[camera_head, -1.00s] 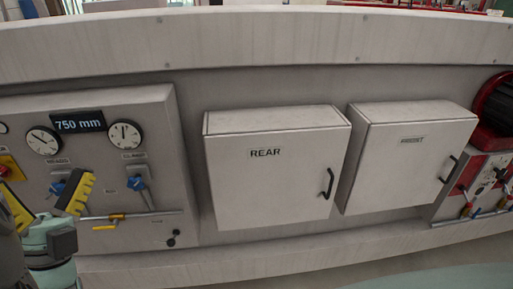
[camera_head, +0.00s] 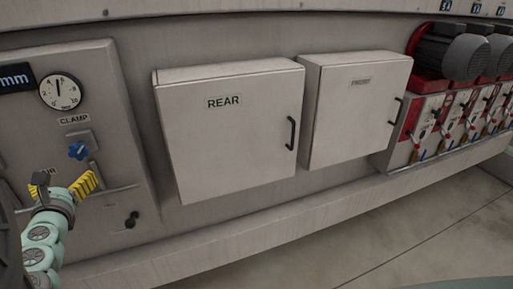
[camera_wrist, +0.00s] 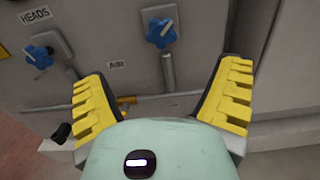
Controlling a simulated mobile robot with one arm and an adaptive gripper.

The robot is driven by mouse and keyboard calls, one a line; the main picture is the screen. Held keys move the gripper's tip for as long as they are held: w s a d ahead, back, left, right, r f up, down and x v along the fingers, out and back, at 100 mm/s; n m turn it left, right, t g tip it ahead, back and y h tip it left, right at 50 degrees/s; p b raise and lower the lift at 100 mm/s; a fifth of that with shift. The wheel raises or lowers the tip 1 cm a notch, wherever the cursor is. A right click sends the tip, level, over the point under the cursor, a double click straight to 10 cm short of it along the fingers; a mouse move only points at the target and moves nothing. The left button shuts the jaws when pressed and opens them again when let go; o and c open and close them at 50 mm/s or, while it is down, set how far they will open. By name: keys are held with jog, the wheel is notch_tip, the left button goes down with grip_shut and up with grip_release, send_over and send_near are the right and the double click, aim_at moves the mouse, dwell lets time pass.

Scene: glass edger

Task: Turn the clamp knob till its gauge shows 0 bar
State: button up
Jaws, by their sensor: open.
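The blue clamp knob (camera_head: 78,151) sits below the CLAMP label, on a grey panel. The right-hand blue knob in the wrist view (camera_wrist: 161,32) appears to be this knob, above and beyond my fingers. My gripper (camera_head: 63,185) is open, its yellow-padded fingers below the knob in the head view. It also shows in the wrist view (camera_wrist: 163,95), with nothing between the fingers.
Another blue knob (camera_wrist: 38,57) sits under the HEADS label, left of the AIR label (camera_wrist: 116,64). A yellow handle (camera_wrist: 125,101) and a pipe run below. The REAR cabinet (camera_head: 235,135) juts out to the right of the panel; a second cabinet (camera_head: 350,115) stands beyond it.

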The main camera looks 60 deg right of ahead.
aim_at(77, 151)
jog(key=b+x, duration=0.1)
jog(key=x, duration=0.5)
jog(key=b+x, duration=0.1)
jog(key=x, duration=0.5)
jog(key=shift+w+d+f, duration=0.1)
jog(key=shift+w+f, duration=0.1)
jog(key=shift+b+x, duration=0.45)
jog(key=shift+x, duration=0.45)
jog(key=shift+r, duration=0.1)
jog(key=shift+s, duration=0.1)
jog(key=c, duration=1.2)
jog(key=shift+d, duration=0.1)
